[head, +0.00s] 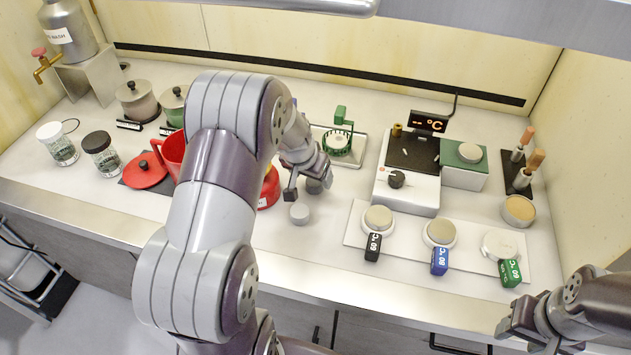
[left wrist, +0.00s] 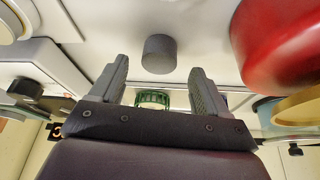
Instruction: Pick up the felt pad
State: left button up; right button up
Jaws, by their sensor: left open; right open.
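A small grey round piece (head: 299,213), which looks like the felt pad, lies on the white counter just in front of my left gripper (head: 307,190). In the left wrist view a grey round piece (left wrist: 158,54), seemingly the same one, shows beyond and between the fingertips of the left gripper (left wrist: 159,78). Its fingers are apart with nothing between them. I cannot tell the exact height of the fingers over the counter. My right gripper (head: 517,322) is open and empty at the lower right, past the counter's front edge.
A red pot (head: 172,152) and red lid (head: 146,170) stand left, partly behind my left arm. A white plate (head: 353,238) with several discs and temperature tags lies right. A green holder (head: 339,141) stands behind my left gripper. Counter is clear in front of the grey piece.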

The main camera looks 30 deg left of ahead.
aim_at(314, 182)
pick_arm(q)
notch_tip(314, 182, down, 2)
jog(key=shift+w+d+f, duration=0.1)
jog(key=shift+w+f, duration=0.05)
jog(key=shift+f, duration=0.1)
jog(key=shift+w+f, duration=0.25)
jog(key=shift+f, duration=0.05)
jog(key=c, duration=1.2)
jog(key=shift+r, duration=0.1)
jog(key=r, duration=0.4)
jog(key=shift+d+r, duration=0.25)
jog(key=d+r, duration=0.6)
jog(key=d, duration=0.5)
jog(key=shift+r, duration=0.25)
